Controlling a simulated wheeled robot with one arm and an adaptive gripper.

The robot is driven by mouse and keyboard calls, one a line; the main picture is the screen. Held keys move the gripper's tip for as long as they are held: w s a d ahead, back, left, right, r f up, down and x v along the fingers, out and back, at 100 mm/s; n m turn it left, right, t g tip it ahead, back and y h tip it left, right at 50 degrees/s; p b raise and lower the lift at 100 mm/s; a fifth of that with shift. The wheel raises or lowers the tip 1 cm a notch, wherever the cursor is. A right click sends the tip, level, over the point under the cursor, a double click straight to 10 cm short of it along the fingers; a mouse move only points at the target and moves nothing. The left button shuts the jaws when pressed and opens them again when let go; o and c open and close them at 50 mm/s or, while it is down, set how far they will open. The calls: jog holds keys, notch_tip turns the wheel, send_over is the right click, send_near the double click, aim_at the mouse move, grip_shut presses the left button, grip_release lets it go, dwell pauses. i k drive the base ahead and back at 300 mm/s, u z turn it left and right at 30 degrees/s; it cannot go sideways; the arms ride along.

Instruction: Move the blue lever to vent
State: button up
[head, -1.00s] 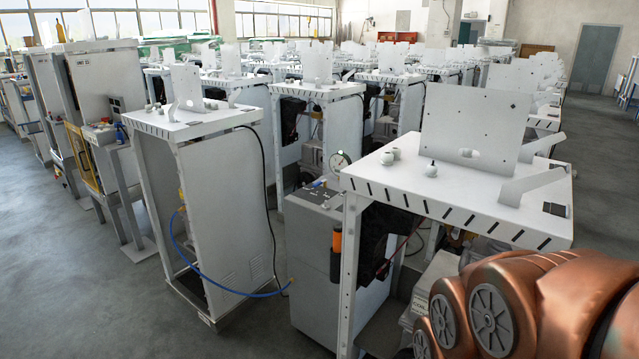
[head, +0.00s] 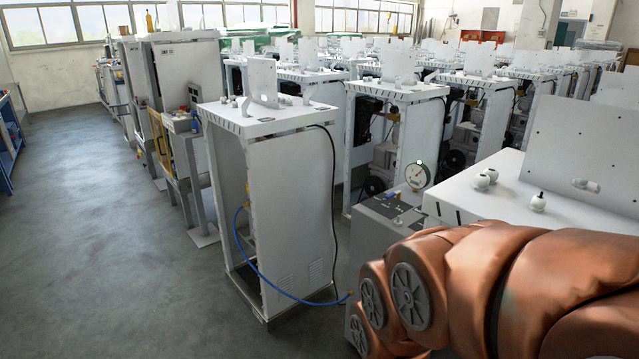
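A small blue part (head: 397,193) shows on top of a grey cabinet (head: 375,240), just left of a round dial gauge (head: 417,176). It may be the blue lever, but it is too small to tell its shape or position. No vent marking is readable. My orange-brown arm fills the lower right and covers the lower part of the grey cabinet. My gripper is not in view.
A tall white open frame (head: 290,200) stands left of the grey cabinet. A blue hose (head: 275,287) loops from it towards the cabinet. A white-topped frame (head: 560,195) stands at right. Open grey floor (head: 90,230) lies at left.

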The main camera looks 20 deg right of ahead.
aim_at(397, 194)
jog(key=u, duration=0.25)
jog(key=i, duration=1.2)
jog(key=z, duration=0.6)
jog(key=i, duration=0.6)
jog(key=z, duration=0.35)
